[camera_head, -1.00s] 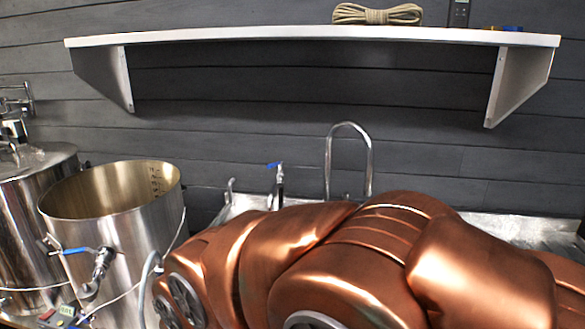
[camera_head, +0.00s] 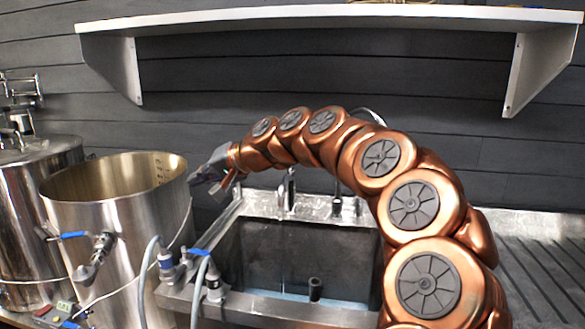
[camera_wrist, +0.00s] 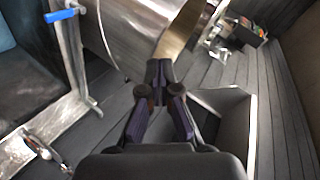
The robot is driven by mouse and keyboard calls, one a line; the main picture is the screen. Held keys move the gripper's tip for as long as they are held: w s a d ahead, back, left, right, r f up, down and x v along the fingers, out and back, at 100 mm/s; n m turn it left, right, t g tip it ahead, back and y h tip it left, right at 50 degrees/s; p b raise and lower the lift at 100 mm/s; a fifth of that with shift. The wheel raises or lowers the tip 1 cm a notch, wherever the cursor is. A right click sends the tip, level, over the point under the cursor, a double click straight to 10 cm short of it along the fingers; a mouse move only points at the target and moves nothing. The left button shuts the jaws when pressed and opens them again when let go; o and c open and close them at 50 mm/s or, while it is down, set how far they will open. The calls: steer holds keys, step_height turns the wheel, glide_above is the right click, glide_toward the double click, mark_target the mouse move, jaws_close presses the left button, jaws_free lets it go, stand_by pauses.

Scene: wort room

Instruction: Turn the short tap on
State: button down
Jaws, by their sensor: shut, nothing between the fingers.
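The short tap (camera_head: 290,188) stands upright at the back rim of the sink (camera_head: 230,250) in the head view. A thin pale vertical line runs from its spout down into the basin and looks like a stream of water. Its blue lever does not show clearly. My gripper (camera_head: 197,180) is left of the tap, apart from it, near the right rim of the large open kettle. In the wrist view my gripper (camera_wrist: 158,70) is shut and empty. A chrome fitting (camera_wrist: 42,148) at the lower left there may be the short tap; I cannot tell.
The tall arched tap (camera_head: 338,190) is partly hidden behind my arm. The open kettle (camera_head: 110,225) stands left of the sink. Hose valves with blue levers (camera_head: 200,252) are at the sink's front left. A white shelf (camera_head: 320,18) hangs above, with free room beneath.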

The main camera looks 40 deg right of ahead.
steer(key=s+d+f+m+t+h+b, duration=0.2)
steer(key=d+m+h, duration=0.35)
steer(key=d, duration=1.35)
steer(key=s+d+f+m+t+h+b, duration=0.15)
steer(key=d+m+t+h, duration=0.35)
steer(key=d, duration=1.4)
steer(key=w+f+g+y, duration=0.1)
steer(key=w+f+g, duration=0.1)
steer(key=w, duration=1)
steer(key=shift+w+p, duration=0.4)
steer(key=shift+w+a+r+m, duration=0.1)
steer(key=shift+a+m, duration=0.15)
steer(key=shift+m, duration=0.1)
